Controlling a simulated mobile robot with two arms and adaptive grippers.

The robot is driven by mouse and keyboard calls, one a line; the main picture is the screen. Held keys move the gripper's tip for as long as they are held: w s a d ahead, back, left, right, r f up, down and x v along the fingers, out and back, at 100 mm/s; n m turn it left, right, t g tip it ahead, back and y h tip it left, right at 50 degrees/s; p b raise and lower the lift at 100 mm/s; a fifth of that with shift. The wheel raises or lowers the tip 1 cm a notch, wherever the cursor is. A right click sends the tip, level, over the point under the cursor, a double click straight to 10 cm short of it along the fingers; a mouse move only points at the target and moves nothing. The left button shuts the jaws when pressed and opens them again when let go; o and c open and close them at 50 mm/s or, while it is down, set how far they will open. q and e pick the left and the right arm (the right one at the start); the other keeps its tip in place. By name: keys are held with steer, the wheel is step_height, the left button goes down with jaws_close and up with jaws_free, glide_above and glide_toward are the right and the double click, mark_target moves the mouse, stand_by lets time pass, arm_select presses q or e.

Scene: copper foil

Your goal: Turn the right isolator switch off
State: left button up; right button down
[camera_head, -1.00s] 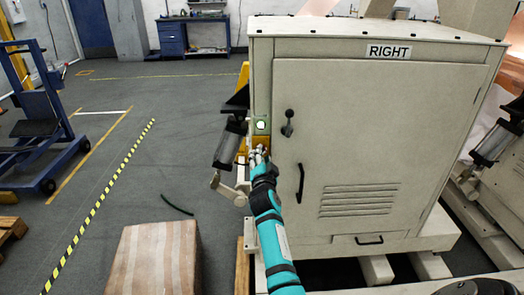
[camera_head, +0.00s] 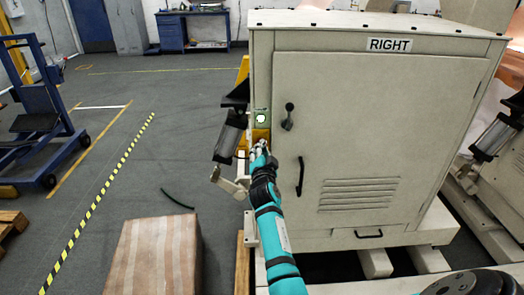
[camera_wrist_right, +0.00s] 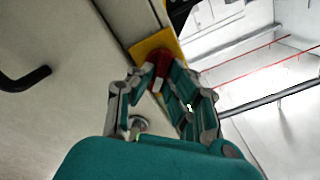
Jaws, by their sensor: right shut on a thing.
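The cabinet labelled RIGHT (camera_head: 420,110) stands in front of me. Its isolator switch is on the left side near the front edge; in the right wrist view it is a red handle (camera_wrist_right: 158,60) on a yellow plate (camera_wrist_right: 147,45). My right gripper (camera_head: 261,146) reaches up to it and covers most of it in the head view. In the right wrist view the fingers of my right gripper (camera_wrist_right: 161,72) are closed around the red handle from both sides. The handle's exact angle is partly hidden by the fingers. My left gripper is not in view.
A green-lit button box (camera_head: 262,118) sits just above the switch. The cabinet door has a black knob (camera_head: 288,117) and a black handle (camera_head: 300,176). A grey cylinder (camera_head: 229,138) hangs close left of the gripper. A striped box (camera_head: 155,255) stands at front left.

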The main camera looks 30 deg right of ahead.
steer(key=shift+w+a+r+n+b, duration=0.1)
steer(key=shift+n+b, duration=0.35)
steer(key=shift+n, duration=3.9)
steer(key=shift+a+n+b, duration=0.1)
steer(key=shift+n+b, duration=0.35)
steer(key=shift+n, duration=4.2)
